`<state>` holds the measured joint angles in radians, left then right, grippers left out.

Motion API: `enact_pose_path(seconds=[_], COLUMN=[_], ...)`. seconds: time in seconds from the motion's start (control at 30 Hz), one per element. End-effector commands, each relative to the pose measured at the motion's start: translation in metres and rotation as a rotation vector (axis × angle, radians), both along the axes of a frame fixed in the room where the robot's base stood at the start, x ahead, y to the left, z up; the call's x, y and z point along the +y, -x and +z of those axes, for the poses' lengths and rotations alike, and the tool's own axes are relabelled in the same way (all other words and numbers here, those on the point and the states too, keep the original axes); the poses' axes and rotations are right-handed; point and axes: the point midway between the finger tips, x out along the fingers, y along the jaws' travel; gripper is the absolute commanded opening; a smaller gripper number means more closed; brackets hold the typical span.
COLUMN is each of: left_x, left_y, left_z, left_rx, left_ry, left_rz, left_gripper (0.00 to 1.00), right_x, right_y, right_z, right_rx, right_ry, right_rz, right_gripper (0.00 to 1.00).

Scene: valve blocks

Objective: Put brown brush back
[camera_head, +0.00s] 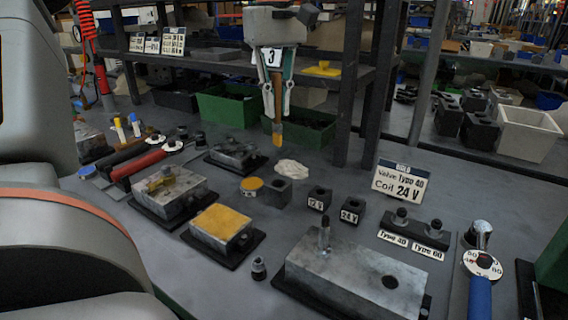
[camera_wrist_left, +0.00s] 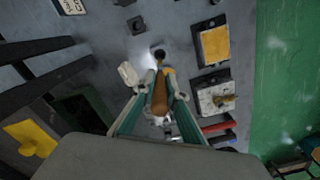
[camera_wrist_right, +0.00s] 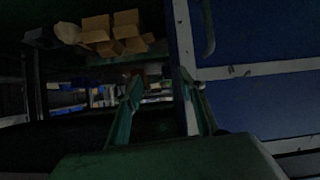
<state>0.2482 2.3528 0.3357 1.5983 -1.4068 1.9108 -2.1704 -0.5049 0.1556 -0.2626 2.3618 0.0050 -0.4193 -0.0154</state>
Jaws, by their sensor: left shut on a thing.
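The brown brush (camera_head: 278,110) hangs bristles down in my left gripper (camera_head: 276,98), above the far part of the bench. In the left wrist view my left gripper (camera_wrist_left: 162,88) is shut on the brown handle (camera_wrist_left: 160,96), between the two fingertips. A small round pot with a yellow top (camera_head: 251,184) stands on the bench below the brush, near a crumpled white cloth (camera_head: 292,169). My right gripper (camera_wrist_right: 165,88) shows only in its wrist view, with its fingers apart and nothing between them.
A valve block with a yellow top (camera_head: 221,222) and a block with a yellow smear (camera_head: 170,190) lie on black plates. A large metal block (camera_head: 350,270) is in front. Dark cubes (camera_head: 319,198), a sign (camera_head: 400,182) and a shelf post (camera_head: 352,80) stand right of the brush.

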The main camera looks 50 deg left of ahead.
Motion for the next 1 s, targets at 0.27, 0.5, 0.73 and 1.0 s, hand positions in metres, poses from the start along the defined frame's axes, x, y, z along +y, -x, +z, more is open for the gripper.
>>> enact_pose_path(seconds=[0.27,0.5,0.73,1.0], left_x=[0.0,0.0,0.0,0.0], left_y=[-0.001,0.0,0.0,-0.001], left_z=[-0.075,-0.102,-0.12,-0.146], left_rx=[0.011,0.003,0.006,0.002], left_ry=[0.003,0.0,0.003,0.0], left_rz=[-0.002,0.0,-0.001,-0.001], left_gripper=[0.0,0.0,0.0,0.0], right_x=[0.014,0.02,0.021,0.026], right_y=[-0.003,-0.008,-0.007,-0.011], right_z=[0.003,0.011,0.009,0.016], right_rx=[-0.01,-0.027,-0.022,-0.036], right_ry=[-0.059,-0.089,-0.098,-0.125], right_rz=[-0.008,-0.011,-0.014,-0.02], right_gripper=[0.4,0.4,0.4,0.4])
